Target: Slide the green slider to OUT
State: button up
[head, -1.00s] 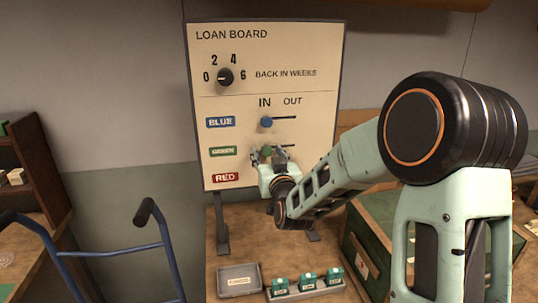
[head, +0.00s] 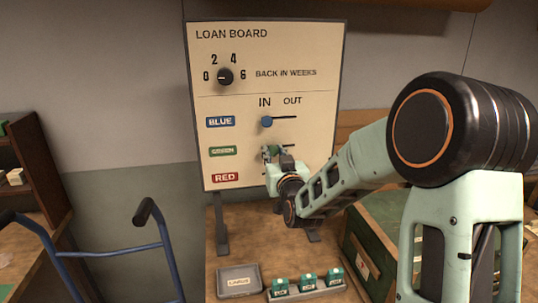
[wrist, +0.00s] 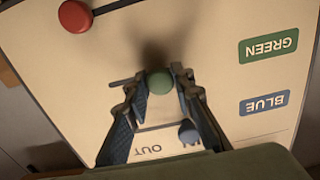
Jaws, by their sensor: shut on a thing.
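The green slider's round knob (wrist: 160,78) sits between the fingertips of my gripper (wrist: 159,92), which is shut on it. In the wrist view, turned upside down, its slot shows running left from the knob on the OUT side. In the head view, my gripper (head: 277,157) is at the GREEN row of the loan board (head: 310,60), mostly covering the knob. The knob stands a little right of the blue knob (head: 266,122), between the IN and OUT columns. The green label (head: 222,151) is left of it.
The blue knob is at IN, just above my gripper. The red knob (wrist: 75,16) is at the left end of its slot in the wrist view. Below the board are a grey tray (head: 222,283) and a holder with several green blocks (head: 308,280).

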jog(key=shift+w+d+b, duration=0.2)
jog(key=shift+d, duration=0.8)
jog(key=shift+w+d+b, duration=0.2)
jog(key=shift+d, duration=0.75)
jog(key=shift+w+d+b, duration=0.2)
jog(key=shift+d, duration=0.8)
jog(key=o, duration=1)
jog(key=shift+s, duration=0.1)
jog(key=b, duration=0.2)
send_near(291, 145)
jog(key=s, duration=0.2)
jog(key=shift+s+d, duration=0.25)
jog(key=shift+s, duration=0.1)
